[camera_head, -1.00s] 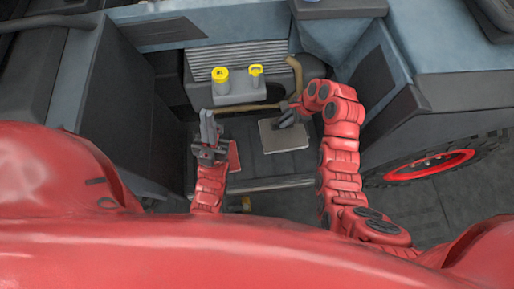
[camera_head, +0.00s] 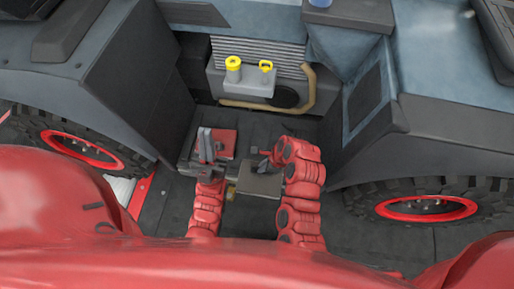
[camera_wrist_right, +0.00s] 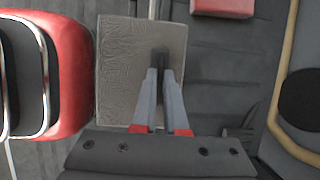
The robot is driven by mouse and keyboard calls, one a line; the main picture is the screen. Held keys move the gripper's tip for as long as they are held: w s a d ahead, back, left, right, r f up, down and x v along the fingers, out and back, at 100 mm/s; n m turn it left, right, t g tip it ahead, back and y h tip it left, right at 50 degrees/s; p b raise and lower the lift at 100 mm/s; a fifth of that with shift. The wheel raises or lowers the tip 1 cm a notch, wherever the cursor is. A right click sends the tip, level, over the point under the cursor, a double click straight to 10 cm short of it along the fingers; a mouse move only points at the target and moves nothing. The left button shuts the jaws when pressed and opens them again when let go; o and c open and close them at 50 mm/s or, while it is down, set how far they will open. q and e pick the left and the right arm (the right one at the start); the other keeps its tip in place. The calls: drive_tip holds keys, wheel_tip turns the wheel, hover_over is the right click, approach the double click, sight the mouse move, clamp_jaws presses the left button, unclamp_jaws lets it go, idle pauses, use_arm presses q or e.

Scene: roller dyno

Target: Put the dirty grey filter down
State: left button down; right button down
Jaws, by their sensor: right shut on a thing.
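The dirty grey filter (camera_head: 260,187) is a flat square panel with a creased grey face, low in the middle of the head view. My right gripper (camera_head: 267,166) is shut on its edge. In the right wrist view, the fingers (camera_wrist_right: 160,75) reach over the filter (camera_wrist_right: 122,62), and their tips hide part of it. The filter appears held above the dark floor; the height is unclear. My left gripper (camera_head: 207,147) points up to the left of the filter, with nothing visible in it. Its finger gap is hard to make out.
A red block (camera_head: 226,143) lies behind my left gripper and also shows in the right wrist view (camera_wrist_right: 223,8). The vehicle's front has a radiator grille, a yellow cap (camera_head: 233,63) and a brown hose (camera_head: 308,90). Wheels stand left (camera_head: 82,150) and right (camera_head: 427,208).

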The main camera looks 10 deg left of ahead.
drive_tip(key=shift+w+d+f+b, duration=0.45)
drive_tip(key=shift+w+d+f, duration=0.4)
drive_tip(key=shift+w, duration=1.6)
drive_tip(key=shift+w+d+f+b, duration=0.45)
drive_tip(key=shift+w+d+f, duration=0.35)
drive_tip(key=shift+w, duration=1.6)
drive_tip(key=shift+w+d+f+b, duration=0.45)
drive_tip(key=shift+w+d+f, duration=0.35)
drive_tip(key=shift+w, duration=1.65)
drive_tip(key=shift+a+f, duration=0.1)
drive_tip(key=shift+f, duration=0.05)
drive_tip(key=c, duration=1)
unclamp_jaws()
drive_tip(key=shift+o, duration=0.2)
drive_tip(key=shift+r, duration=0.45)
drive_tip(key=p+v, duration=0.1)
drive_tip(key=v, duration=1)
drive_tip(key=shift+p, duration=0.35)
